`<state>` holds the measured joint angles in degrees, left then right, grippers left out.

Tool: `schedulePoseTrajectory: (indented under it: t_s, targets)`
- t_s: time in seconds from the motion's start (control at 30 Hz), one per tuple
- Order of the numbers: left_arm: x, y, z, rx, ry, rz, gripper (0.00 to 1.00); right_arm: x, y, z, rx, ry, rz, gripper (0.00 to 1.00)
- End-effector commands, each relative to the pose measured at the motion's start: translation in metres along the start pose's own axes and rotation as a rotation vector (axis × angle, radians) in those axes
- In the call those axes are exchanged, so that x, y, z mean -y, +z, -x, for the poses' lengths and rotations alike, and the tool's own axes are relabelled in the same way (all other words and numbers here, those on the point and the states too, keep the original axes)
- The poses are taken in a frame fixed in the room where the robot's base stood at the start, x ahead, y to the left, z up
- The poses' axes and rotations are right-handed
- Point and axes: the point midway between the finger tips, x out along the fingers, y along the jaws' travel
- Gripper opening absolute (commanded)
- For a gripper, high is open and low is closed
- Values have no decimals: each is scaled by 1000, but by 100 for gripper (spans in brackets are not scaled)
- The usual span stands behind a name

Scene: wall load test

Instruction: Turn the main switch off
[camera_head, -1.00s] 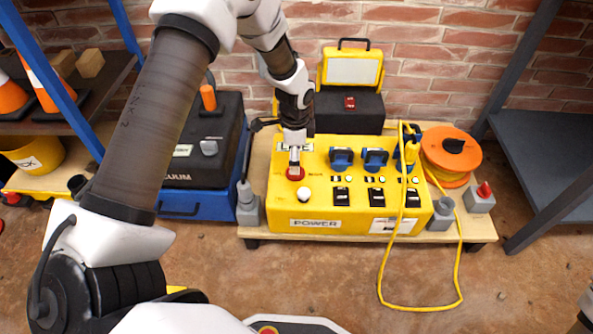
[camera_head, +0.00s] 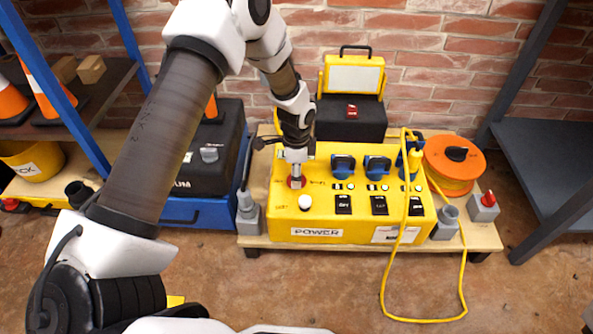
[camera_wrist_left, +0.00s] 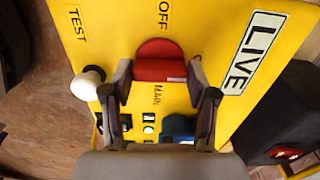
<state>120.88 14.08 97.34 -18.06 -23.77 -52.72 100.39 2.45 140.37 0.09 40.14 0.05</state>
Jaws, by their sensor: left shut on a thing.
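The main switch is a red knob (camera_wrist_left: 160,62) on the yellow power box (camera_head: 355,215), between the printed words OFF and MAIN in the left wrist view. A small pale mark shows on the knob's edge nearest MAIN. My left gripper (camera_wrist_left: 162,82) is shut on the knob, one finger on each side of it. In the head view the left gripper (camera_head: 296,172) comes down from above onto the box's left part and hides most of the red knob (camera_head: 292,183). My right gripper is not visible.
A white knob (camera_head: 305,203) marked TEST is close by. Blue sockets (camera_head: 343,164) and black switches (camera_head: 379,205) fill the box's right part. A yellow cable (camera_head: 391,270) hangs over the front. An orange reel (camera_head: 455,158) stands right, a dark case (camera_head: 350,118) behind.

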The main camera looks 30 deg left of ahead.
Motion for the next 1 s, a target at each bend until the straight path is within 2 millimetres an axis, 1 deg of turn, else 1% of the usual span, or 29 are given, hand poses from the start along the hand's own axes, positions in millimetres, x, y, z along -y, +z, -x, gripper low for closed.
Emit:
schedulePoseTrajectory:
  t_s: [0.03, 0.17, 0.37, 0.6, 1.0]
  targets:
    - [-1, 0, 2, 2, 2, 12, 23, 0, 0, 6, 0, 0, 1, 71]
    - [-1, 0, 4, 2, 3, 65, 23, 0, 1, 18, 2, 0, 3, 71]
    - [-1, 1, 7, 3, 4, 200, 23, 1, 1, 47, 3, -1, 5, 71]
    - [-1, 1, 7, 3, 3, 419, 23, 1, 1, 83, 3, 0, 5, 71]
    - [-1, 0, 5, 3, 2, 800, 23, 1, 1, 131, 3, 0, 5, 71]
